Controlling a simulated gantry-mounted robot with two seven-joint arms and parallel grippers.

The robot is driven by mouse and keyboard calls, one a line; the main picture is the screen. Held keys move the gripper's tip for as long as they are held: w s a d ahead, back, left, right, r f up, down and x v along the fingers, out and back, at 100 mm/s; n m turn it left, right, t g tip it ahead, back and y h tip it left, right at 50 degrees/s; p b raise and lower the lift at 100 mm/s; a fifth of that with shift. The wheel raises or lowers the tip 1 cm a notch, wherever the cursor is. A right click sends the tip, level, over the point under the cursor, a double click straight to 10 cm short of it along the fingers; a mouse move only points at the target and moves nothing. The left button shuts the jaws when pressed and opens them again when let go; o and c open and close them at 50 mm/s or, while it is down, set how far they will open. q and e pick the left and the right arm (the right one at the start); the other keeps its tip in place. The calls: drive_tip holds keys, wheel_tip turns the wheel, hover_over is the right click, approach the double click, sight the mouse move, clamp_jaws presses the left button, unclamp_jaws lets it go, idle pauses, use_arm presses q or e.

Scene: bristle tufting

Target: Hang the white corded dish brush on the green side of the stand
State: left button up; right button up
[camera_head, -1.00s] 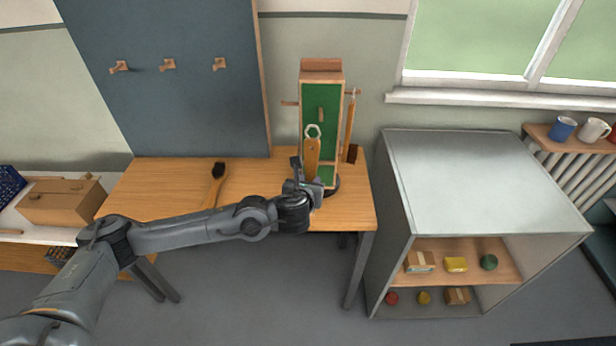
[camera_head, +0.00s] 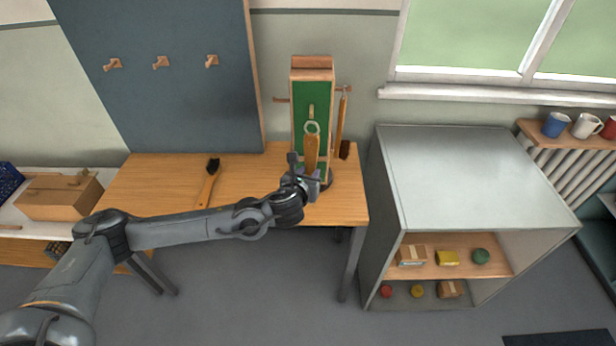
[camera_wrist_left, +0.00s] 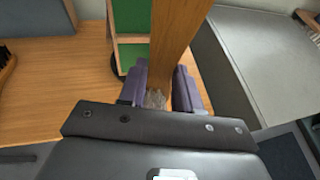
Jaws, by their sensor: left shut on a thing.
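My left gripper (camera_head: 309,180) is shut on the wooden handle of the dish brush (camera_head: 311,153). The handle stands upright, with a white cord loop (camera_head: 312,128) at its top. The brush is in front of the green side (camera_head: 301,95) of the stand (camera_head: 312,75). The loop shows just below a small wooden peg (camera_head: 311,109) on that side; I cannot tell the gap in depth. In the left wrist view the handle (camera_wrist_left: 180,30) rises from between the fingers (camera_wrist_left: 160,90), beside the green panel (camera_wrist_left: 132,58). The brush's head is hidden.
Another brush (camera_head: 341,125) hangs on the stand's right side. A dark-bristled brush (camera_head: 209,184) lies on the table (camera_head: 150,175). A blue board with hooks (camera_head: 160,100) stands behind, and a grey cabinet (camera_head: 450,170) is to the right.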

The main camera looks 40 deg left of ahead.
use_arm(q)
drive_tip(key=shift+w+a+f+p, duration=0.15)
drive_tip(key=shift+w+a+p, duration=0.1)
drive_tip(key=shift+w+a, duration=0.5)
drive_tip(key=shift+w+a+f+p, duration=0.1)
drive_tip(key=shift+w+a+p, duration=0.1)
drive_tip(key=shift+w+a, duration=0.55)
drive_tip(key=shift+a+r+b+x, duration=0.15)
drive_tip(key=shift+b+x, duration=0.05)
drive_tip(key=shift+x, duration=0.75)
drive_tip(key=shift+a+r+b+x, duration=0.1)
drive_tip(key=shift+r+b+x, duration=0.1)
drive_tip(key=shift+x, duration=0.7)
drive_tip(key=shift+f, duration=0.1)
drive_tip(key=o, duration=1.2)
drive_tip(key=shift+c, duration=0.2)
